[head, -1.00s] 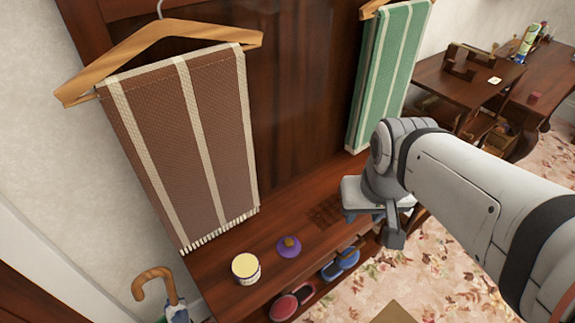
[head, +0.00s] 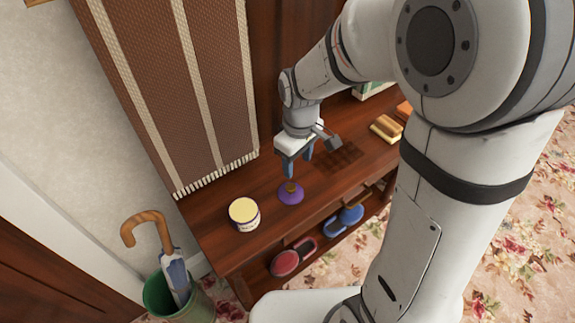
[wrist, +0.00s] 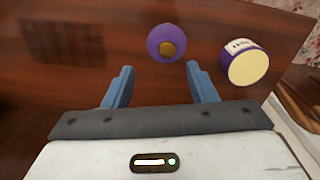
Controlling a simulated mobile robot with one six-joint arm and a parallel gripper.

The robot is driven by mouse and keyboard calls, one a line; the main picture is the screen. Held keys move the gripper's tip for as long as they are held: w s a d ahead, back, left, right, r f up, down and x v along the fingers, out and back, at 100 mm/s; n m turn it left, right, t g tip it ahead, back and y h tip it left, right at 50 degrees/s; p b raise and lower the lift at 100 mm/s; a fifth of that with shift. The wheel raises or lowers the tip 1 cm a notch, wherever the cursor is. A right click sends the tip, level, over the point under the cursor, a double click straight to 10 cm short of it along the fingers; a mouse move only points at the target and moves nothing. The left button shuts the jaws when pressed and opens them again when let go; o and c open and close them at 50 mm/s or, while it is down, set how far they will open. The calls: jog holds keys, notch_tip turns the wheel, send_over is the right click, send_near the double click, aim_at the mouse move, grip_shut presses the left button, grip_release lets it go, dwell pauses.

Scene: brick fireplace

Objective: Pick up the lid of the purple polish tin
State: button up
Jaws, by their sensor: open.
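The purple lid (head: 291,193) with a brass-coloured knob lies on the dark wooden bench top. It also shows in the wrist view (wrist: 156,37), just beyond and between my fingertips. The polish tin (head: 244,214), open with pale yellow contents, stands to the left of the lid; in the wrist view the tin (wrist: 246,66) shows a purple band and a white label. My gripper (head: 297,168) is open and empty, with blue fingers pointing down, just above and behind the lid. In the wrist view its fingers (wrist: 160,86) are apart, with nothing between them.
A striped brown cloth (head: 178,80) hangs behind the bench (head: 225,252). A brush (head: 386,128) lies at the bench's right. An umbrella (head: 176,275) stands in a green bin (head: 158,296) at lower left.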

aim_at(291, 188)
jog(key=shift+w+a+f+n, duration=0.15)
jog(key=shift+a+f, duration=0.1)
jog(key=shift+f, duration=0.35)
jog(key=shift+w+a+f+n, duration=0.15)
jog(key=shift+a+f, duration=0.1)
jog(key=shift+f, duration=0.35)
jog(key=f, duration=0.4)
jog(key=f+b, duration=0.1)
jog(key=f, duration=0.2)
jog(key=shift+s+a, duration=0.25)
jog(key=shift+s, duration=0.1)
jog(key=c, duration=1.1)
